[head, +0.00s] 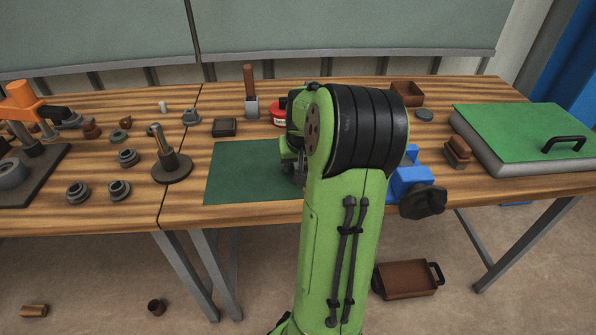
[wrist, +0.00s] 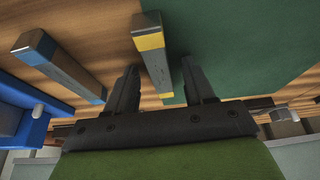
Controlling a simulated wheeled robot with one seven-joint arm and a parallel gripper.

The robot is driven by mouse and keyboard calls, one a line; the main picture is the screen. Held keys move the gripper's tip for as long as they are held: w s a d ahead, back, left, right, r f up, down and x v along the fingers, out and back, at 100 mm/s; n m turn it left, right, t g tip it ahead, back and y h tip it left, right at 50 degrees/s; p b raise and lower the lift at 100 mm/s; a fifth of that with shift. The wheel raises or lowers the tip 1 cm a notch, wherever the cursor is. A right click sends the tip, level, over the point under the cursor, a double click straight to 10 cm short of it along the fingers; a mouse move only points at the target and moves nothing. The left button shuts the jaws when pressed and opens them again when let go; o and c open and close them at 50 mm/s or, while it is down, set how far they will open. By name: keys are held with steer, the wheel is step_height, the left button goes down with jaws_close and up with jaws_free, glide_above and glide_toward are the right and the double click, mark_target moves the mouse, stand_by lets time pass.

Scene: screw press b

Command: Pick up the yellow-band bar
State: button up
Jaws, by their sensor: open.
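In the wrist view the yellow-band bar (wrist: 155,62) is a grey square bar with a yellow band near its far end, by the edge of the green mat (wrist: 240,50). My gripper (wrist: 160,68) is open, with one dark finger on each side of the bar's nearer part. I see gaps between the bar and both fingers. A similar bar with a blue band (wrist: 62,65) lies to the left, outside the fingers. In the head view my green arm hides the gripper and both bars; the mat (head: 240,172) shows left of the arm.
A blue vise (head: 408,182) stands just right of my arm, and also at the left in the wrist view (wrist: 18,120). A red tin (head: 279,114) and a black block (head: 224,127) sit behind the mat. A green-topped case (head: 525,135) is at right. The mat's left part is clear.

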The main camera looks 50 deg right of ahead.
steer(key=shift+r, duration=0.1)
jaws_close()
steer(key=shift+r, duration=0.1)
